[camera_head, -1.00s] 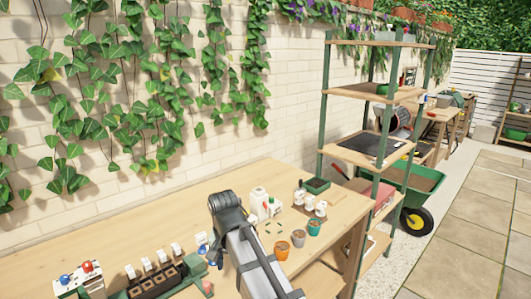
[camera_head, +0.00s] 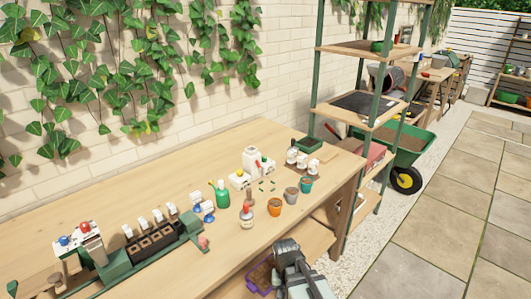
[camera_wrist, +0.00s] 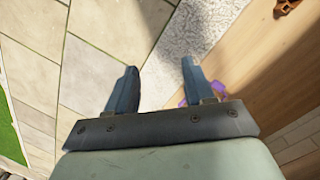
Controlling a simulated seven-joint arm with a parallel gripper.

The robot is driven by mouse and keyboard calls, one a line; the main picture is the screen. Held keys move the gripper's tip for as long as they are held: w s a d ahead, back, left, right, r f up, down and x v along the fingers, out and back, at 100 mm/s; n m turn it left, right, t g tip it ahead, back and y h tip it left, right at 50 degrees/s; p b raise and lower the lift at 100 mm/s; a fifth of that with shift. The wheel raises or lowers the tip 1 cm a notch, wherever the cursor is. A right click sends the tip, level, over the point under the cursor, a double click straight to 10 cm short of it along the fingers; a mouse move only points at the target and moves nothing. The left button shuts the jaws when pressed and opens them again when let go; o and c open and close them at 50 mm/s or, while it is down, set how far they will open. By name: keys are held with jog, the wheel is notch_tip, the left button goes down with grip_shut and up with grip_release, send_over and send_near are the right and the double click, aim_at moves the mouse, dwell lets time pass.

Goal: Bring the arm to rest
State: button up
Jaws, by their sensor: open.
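My gripper (camera_wrist: 156,80) shows in the wrist view with its two fingers spread apart and nothing between them. Paving and a strip of pale gravel lie below it, with the wooden bench to its right. In the head view a grey and black part of my arm (camera_head: 290,268) is at the bottom, in front of the bench's front edge. The fingers cannot be made out in that view.
The wooden bench (camera_head: 130,205) carries an orange pot (camera_head: 274,207), a grey pot (camera_head: 291,195), a teal pot (camera_head: 306,185), a green bottle (camera_head: 222,195) and a dark green rack (camera_head: 150,245). A shelf unit (camera_head: 360,107) stands beyond its right end. Open paving (camera_head: 450,210) lies right.

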jog(key=s+d+f+g, duration=0.2)
jog(key=s+d+f, duration=0.2)
jog(key=s+f, duration=0.8)
jog(key=s+d+f+g+y, duration=0.1)
jog(key=s+d+f+g, duration=0.2)
jog(key=s+f, duration=0.9)
jog(key=s+d, duration=0.2)
jog(key=s, duration=0.1)
jog(key=shift+d+n, duration=0.2)
jog(key=shift+n, duration=0.2)
